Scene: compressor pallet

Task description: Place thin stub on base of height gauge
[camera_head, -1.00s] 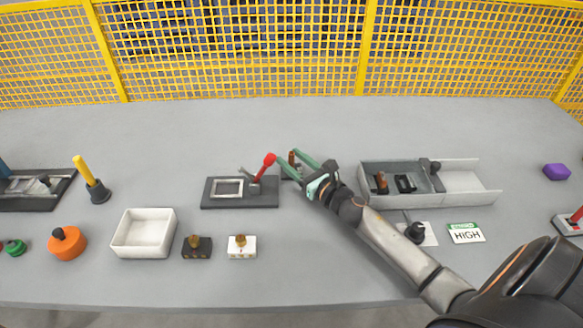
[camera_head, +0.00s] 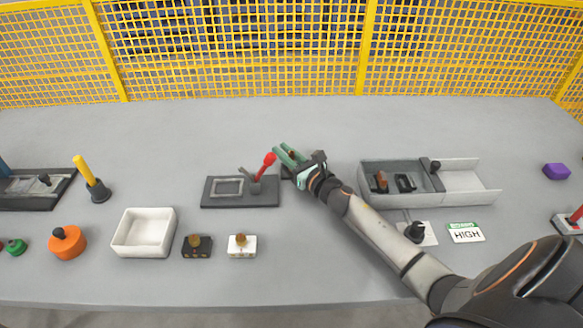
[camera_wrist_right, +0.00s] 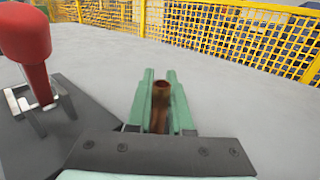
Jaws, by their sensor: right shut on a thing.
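My right gripper (camera_head: 285,154) is shut on a thin copper-brown tubular stub (camera_wrist_right: 161,106). In the right wrist view the stub stands between the green fingers, with its open round end up. In the head view the gripper is behind and right of the red-handled clamp, over the grey table; its exact height is hard to tell. I cannot tell for sure which thing is the height gauge; a white plate (camera_head: 430,239) with a black round part (camera_head: 415,232) lies beside the HIGH card (camera_head: 466,232). My left gripper is out of view.
A dark clamp plate (camera_head: 220,201) with a red handle (camera_head: 269,159) stands close left of my gripper. A grey divided tray (camera_head: 375,165) holding small parts is to the right. A white bin (camera_head: 143,213) and two small blocks are front left. The table behind is clear.

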